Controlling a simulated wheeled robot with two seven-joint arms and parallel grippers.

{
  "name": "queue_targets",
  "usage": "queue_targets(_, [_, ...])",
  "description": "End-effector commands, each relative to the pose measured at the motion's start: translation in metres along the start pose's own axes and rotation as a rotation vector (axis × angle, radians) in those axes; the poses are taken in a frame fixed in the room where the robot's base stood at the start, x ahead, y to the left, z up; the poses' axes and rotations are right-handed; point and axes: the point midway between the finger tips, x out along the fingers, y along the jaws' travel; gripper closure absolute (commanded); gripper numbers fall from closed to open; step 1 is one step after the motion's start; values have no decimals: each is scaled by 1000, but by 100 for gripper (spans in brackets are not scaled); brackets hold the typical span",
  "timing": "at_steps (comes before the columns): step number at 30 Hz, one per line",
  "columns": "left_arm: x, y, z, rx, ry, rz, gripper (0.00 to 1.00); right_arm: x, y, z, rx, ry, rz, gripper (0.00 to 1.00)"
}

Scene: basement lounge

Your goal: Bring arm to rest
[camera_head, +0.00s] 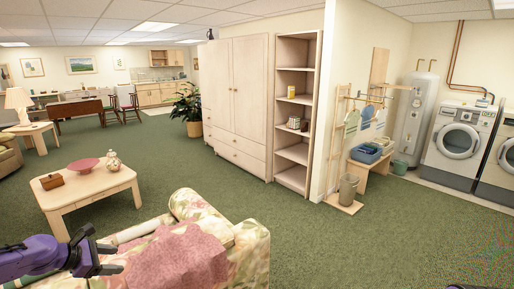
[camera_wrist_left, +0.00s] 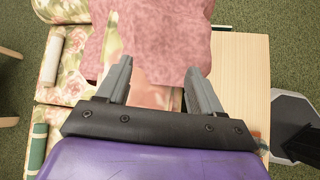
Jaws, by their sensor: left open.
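My left arm comes in from the lower left of the head view, purple with a dark gripper. The left gripper (camera_head: 114,258) is open and empty, above the floral sofa (camera_head: 256,250). In the left wrist view the two grey fingers (camera_wrist_left: 160,78) stand apart, over a pink throw (camera_wrist_left: 165,35) and the floral cushions. The pink throw also shows in the head view (camera_head: 190,258), draped over the sofa just right of the gripper. I cannot tell how high the fingers are above the fabric.
A coffee table (camera_head: 95,192) with a red bowl (camera_head: 83,165), wooden box (camera_head: 52,181) and patterned jar (camera_head: 113,160) stands beyond the sofa. A wardrobe (camera_head: 238,90) and shelf (camera_head: 293,150) line the wall. Green carpet (camera_head: 360,240) is clear at right.

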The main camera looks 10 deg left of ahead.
Motion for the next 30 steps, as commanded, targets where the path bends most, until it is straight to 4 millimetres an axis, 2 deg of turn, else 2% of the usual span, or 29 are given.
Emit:
queue_targets(9, [12,18,33,307,52,264,34,2,0,1,0,0,0,57])
queue_targets(11, [19,14,36,403,108,308,34,5,0,2,0,-1,0,57])
queue_targets(14, [37,-8,35,617,259,358,34,11,-1,5,0,-1,0,57])
queue_targets(17, [67,-64,13,911,477,322,34,21,-2,9,0,-1,0,57])
queue_targets(18, [78,-94,0,1038,564,279,34,26,-2,11,0,-1,0,57])
queue_targets(20, [90,-138,-22,1197,663,201,34,31,-3,13,0,-1,0,57])
queue_targets(21, [94,-168,-37,1289,712,142,34,34,-3,14,0,-1,1,57])
queue_targets(23, [99,-214,-61,1418,764,40,34,39,-3,16,0,0,1,57])
queue_targets(24, [99,-245,-78,1494,786,-35,34,42,-4,18,0,0,0,57])
queue_targets(26, [97,-293,-103,1592,794,-154,34,47,-4,20,0,0,0,57])
queue_targets(27, [93,-323,-119,1639,785,-234,34,50,-4,21,0,-1,0,57])
queue_targets(30, [82,-386,-154,1728,731,-429,34,55,-5,23,0,-1,0,57])
